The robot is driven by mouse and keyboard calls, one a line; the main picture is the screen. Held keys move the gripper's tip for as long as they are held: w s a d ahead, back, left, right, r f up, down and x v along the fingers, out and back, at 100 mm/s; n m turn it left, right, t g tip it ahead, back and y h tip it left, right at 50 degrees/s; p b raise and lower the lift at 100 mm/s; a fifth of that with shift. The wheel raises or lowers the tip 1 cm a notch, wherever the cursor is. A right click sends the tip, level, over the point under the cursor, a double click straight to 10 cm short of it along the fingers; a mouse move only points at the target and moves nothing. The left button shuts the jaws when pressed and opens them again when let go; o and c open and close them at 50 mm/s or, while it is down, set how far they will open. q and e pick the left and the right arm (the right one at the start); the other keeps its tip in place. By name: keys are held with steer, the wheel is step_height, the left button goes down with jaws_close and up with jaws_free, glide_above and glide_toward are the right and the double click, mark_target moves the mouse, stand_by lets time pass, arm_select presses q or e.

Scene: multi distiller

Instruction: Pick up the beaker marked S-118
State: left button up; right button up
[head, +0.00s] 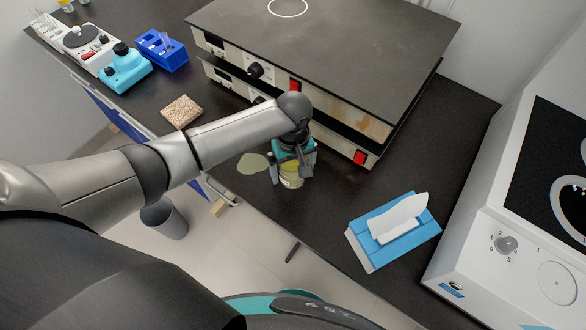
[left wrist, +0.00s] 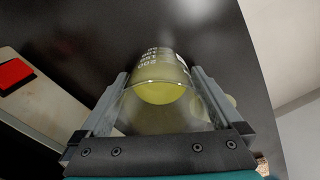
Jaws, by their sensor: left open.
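A clear glass beaker (head: 291,178) with yellow-green liquid stands on the black bench near its front edge. In the left wrist view the beaker (left wrist: 160,92) lies between my gripper's two fingers, with white volume marks on its wall. I cannot read an S-118 label. My left gripper (head: 289,170) reaches down over the beaker from above, open, with one finger on each side. The left wrist view shows the gripper (left wrist: 160,75) too; I cannot tell whether the fingers touch the glass. The gripper hides the beaker's upper part in the head view. My right gripper is not in view.
A large hotplate (head: 330,50) stands close behind. A blue tissue box (head: 394,232) is at right, beside a white hotplate device (head: 510,230). A tan square pad (head: 181,111) and a blue rack (head: 160,50) are at left.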

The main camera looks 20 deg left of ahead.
arm_select(q)
steer(key=c, duration=1.3)
steer(key=shift+c, duration=0.4)
steer(key=shift+r, duration=0.2)
